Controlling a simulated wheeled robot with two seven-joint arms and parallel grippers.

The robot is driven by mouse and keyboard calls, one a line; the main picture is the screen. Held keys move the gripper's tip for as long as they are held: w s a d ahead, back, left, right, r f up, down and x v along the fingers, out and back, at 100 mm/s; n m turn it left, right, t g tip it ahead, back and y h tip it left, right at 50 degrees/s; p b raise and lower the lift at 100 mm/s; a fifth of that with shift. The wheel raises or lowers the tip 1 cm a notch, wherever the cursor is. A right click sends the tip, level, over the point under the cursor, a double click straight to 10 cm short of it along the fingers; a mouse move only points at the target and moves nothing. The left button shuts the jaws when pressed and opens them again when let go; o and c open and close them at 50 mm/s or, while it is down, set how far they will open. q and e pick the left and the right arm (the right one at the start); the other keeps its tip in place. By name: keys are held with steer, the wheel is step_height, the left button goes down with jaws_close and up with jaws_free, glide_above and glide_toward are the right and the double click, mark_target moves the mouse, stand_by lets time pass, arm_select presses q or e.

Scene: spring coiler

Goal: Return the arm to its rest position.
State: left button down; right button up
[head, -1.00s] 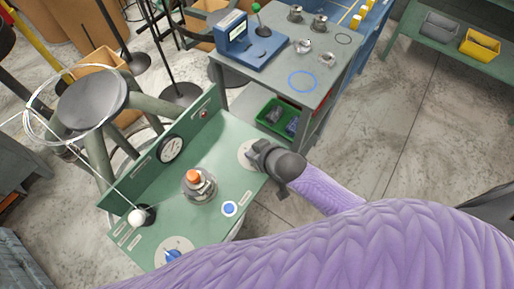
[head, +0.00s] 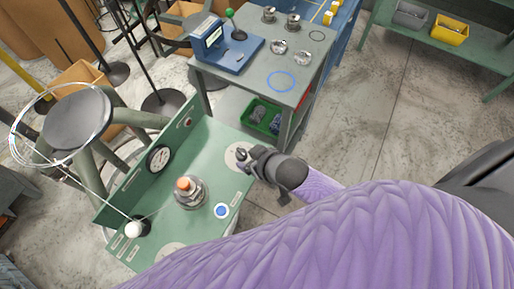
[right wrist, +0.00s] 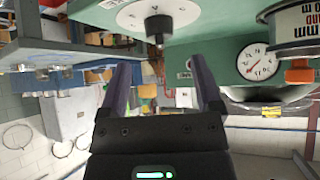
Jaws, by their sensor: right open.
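My right arm, in a purple sleeve, crosses the lower right of the head view. Its dark gripper (head: 249,164) is open at the right end of the green coiler panel (head: 213,140), by a white round dial plate (head: 237,156). In the right wrist view the two fingers (right wrist: 163,85) are spread with nothing between them. There a dark knob (right wrist: 158,26) on a white disc (right wrist: 150,10) stands beyond the fingertips, apart from them. My left gripper is not in view.
The coiler panel carries a gauge (head: 158,159), an orange-topped spindle (head: 189,190), a blue button (head: 221,211) and a white-ball lever (head: 134,230). A wire coil (head: 15,140) hangs around a grey stool-like reel (head: 76,120). A grey bench (head: 262,75) stands behind. Open floor lies right.

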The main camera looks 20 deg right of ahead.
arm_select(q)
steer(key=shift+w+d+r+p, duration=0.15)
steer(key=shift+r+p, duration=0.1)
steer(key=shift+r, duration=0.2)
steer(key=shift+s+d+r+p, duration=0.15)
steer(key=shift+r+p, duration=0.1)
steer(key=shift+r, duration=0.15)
arm_select(e)
steer(key=v, duration=0.4)
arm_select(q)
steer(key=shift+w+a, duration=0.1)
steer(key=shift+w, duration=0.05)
